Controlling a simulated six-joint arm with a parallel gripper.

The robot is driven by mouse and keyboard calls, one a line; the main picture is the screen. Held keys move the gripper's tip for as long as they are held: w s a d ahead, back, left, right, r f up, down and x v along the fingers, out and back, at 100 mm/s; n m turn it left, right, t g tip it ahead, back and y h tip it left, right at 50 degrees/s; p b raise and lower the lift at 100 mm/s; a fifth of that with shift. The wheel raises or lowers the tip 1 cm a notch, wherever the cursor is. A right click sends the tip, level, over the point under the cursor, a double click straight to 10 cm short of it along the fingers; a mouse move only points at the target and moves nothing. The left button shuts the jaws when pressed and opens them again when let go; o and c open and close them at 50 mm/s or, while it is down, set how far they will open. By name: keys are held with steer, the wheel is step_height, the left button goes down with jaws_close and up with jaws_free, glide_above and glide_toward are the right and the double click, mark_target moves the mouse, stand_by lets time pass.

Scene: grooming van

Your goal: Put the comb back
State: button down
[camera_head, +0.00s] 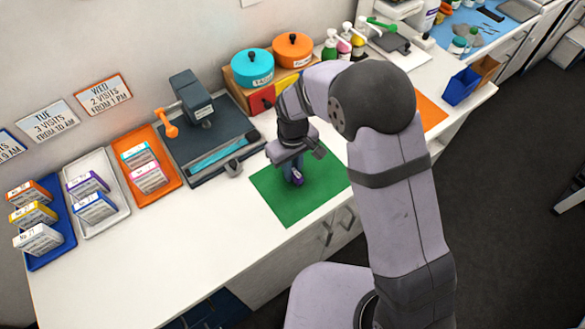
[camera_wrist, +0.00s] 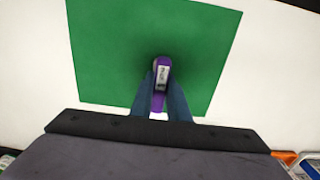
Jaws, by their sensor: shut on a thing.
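My gripper (camera_head: 293,170) is over the green mat (camera_head: 325,192) on the white counter. It is shut on a purple thing (camera_head: 298,179) with a white label, which may be the comb, though its shape is mostly hidden. In the wrist view, the purple thing (camera_wrist: 161,66) shows end-on between the fingertips (camera_wrist: 161,98), with the green mat (camera_wrist: 105,45) behind it. A dark shadow lies on the mat around it. I cannot tell whether it touches the mat. No other comb is clearly visible.
Blue (camera_head: 66,250), white (camera_head: 118,210) and orange (camera_head: 172,181) trays hold labelled boxes at left. A dark grey tray (camera_head: 180,155) with a device (camera_head: 190,98) adjoins them. Turquoise (camera_head: 252,67) and orange (camera_head: 292,51) pots stand behind. A blue bin (camera_head: 461,87) is at right. The front-left counter is clear.

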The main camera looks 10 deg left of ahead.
steer(key=shift+f, duration=0.1)
steer(key=c, duration=2.1)
jaws_free()
steer(key=shift+f, duration=0.1)
steer(key=o, duration=0.4)
step_height(320, 180, up, 12)
steer(key=b, duration=0.3)
steer(key=shift+r, duration=0.25)
steer(key=shift+d, duration=0.1)
